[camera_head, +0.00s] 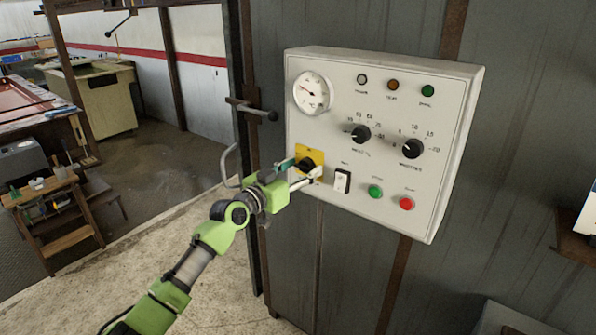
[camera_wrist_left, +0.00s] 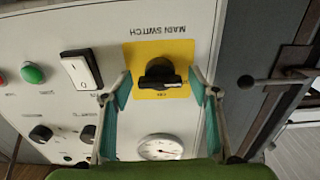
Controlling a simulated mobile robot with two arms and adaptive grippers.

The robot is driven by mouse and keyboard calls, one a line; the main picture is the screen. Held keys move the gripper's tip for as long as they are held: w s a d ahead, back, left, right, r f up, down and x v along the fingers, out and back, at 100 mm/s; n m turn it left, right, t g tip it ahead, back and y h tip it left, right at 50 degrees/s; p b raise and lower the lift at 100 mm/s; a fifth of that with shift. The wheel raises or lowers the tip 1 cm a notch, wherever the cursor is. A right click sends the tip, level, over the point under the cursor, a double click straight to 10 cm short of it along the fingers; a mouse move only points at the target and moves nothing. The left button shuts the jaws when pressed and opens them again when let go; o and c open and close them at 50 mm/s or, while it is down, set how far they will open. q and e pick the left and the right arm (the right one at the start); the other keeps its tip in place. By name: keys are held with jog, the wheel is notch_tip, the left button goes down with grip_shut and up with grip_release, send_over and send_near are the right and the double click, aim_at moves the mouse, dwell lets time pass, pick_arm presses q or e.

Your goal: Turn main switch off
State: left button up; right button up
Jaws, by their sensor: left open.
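The main switch is a black rotary knob (camera_wrist_left: 160,74) on a yellow plate (camera_wrist_left: 135,57), which the left wrist view shows upside down with the label MAIN SWITCH. In the head view the yellow plate (camera_head: 317,154) sits at the lower left of the white control panel (camera_head: 335,75), with the knob (camera_head: 306,164) partly covered by my gripper. My left gripper (camera_head: 303,172) is open at the knob. In the left wrist view its teal-padded fingers (camera_wrist_left: 160,92) stand on either side of the knob, with gaps visible. My right gripper is not in view.
A white rocker switch (camera_head: 342,181), a green button (camera_head: 375,191) and a red button (camera_head: 406,203) lie right of the main switch. Two black dials and a gauge (camera_head: 312,93) are above. A door handle (camera_head: 250,109) juts out left of the panel.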

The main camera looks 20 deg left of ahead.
pick_arm(q)
jog(key=v, duration=1.2)
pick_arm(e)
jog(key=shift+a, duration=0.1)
